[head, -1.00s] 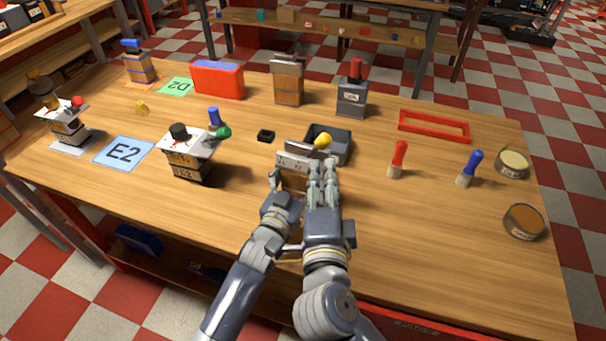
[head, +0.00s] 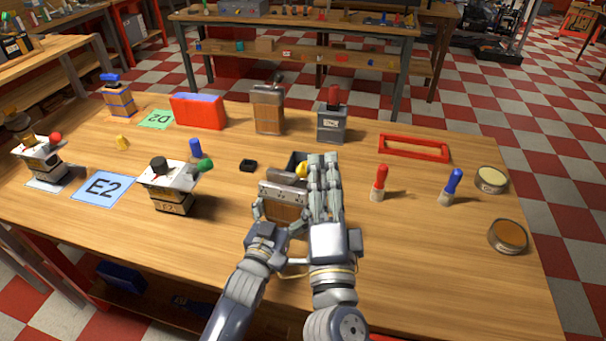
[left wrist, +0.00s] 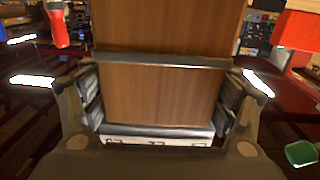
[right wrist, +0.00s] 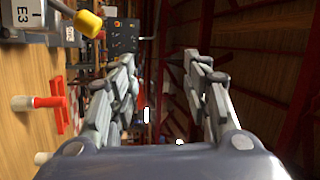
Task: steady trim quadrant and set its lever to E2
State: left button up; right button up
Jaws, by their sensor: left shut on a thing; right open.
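The trim quadrant appears to be the wooden box with a grey metal top (head: 285,203), upright on the table in front of me. Its lever has a yellow knob (head: 302,171) at the upper right, and the knob also shows in the right wrist view (right wrist: 88,24). My left gripper (head: 280,222) is shut on the box; in the left wrist view its fingers clasp the wooden body (left wrist: 160,92) from both sides. My right gripper (head: 324,160) is open and empty beside the knob, apart from it in the right wrist view. An E3 label (right wrist: 18,15) shows there.
Another lever box with a green knob (head: 168,187) stands left, near a blue E2 card (head: 104,187). A red-handled tool (head: 380,182) stands to the right.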

notch_tip(320, 180, up, 6)
jog(key=s+n+t+y, duration=0.2)
jog(key=n+t+y, duration=0.1)
jog(key=n+y, duration=0.25)
jog(key=n+g+y, duration=0.4)
jog(key=n+g, duration=0.4)
jog(key=n, duration=0.4)
send_near(297, 177)
jog(key=s+d+r, duration=0.2)
jog(key=d+r, duration=0.1)
jog(key=x, duration=1.1)
jog(key=shift+w+a, duration=0.1)
jog(key=shift+w, duration=0.2)
grip_shut()
